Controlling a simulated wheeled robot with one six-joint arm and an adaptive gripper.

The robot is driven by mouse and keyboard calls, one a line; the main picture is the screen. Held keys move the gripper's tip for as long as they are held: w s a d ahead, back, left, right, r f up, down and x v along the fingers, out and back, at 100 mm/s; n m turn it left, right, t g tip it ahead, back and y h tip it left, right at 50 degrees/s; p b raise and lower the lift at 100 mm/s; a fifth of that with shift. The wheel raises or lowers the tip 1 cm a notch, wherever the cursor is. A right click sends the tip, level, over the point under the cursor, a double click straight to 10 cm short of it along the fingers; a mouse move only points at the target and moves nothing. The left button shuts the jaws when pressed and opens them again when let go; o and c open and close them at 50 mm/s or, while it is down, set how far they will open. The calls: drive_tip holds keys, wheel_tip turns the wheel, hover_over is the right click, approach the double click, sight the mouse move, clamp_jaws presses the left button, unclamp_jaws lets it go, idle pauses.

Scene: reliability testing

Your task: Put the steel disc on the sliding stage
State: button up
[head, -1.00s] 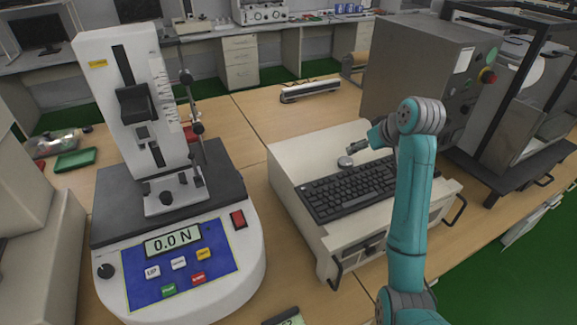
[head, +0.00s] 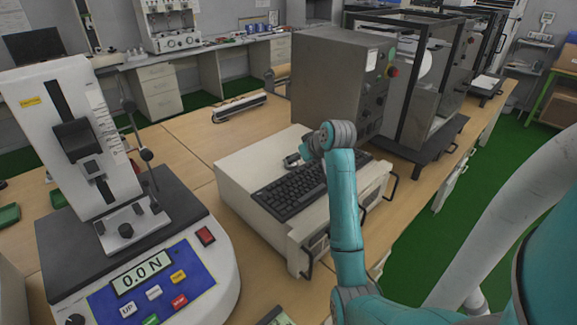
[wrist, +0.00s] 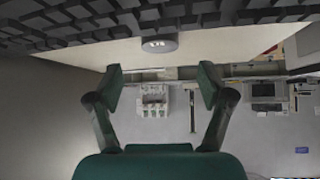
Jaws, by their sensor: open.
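The steel disc (wrist: 160,44) is a small round grey piece on the pale top of the instrument case, beside the keyboard. In the wrist view it lies beyond my gripper (wrist: 162,83), roughly centred between the open fingers and apart from them. In the head view my gripper (head: 293,161) is low over the case at the keyboard's far left corner, and the disc is hard to separate from it. A light plate with black knobs, apparently the sliding stage (head: 128,240), sits on the force tester's dark base at the left.
The black keyboard (head: 292,193) lies on the white case (head: 235,165). The force tester (head: 220,270) has an upright column and reads 0.0 N. A grey metal cabinet (head: 330,80) stands behind the case. Bare wooden table (head: 170,145) lies between tester and case.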

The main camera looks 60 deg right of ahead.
drive_tip(key=shift+x, duration=2.8)
clamp_jaws()
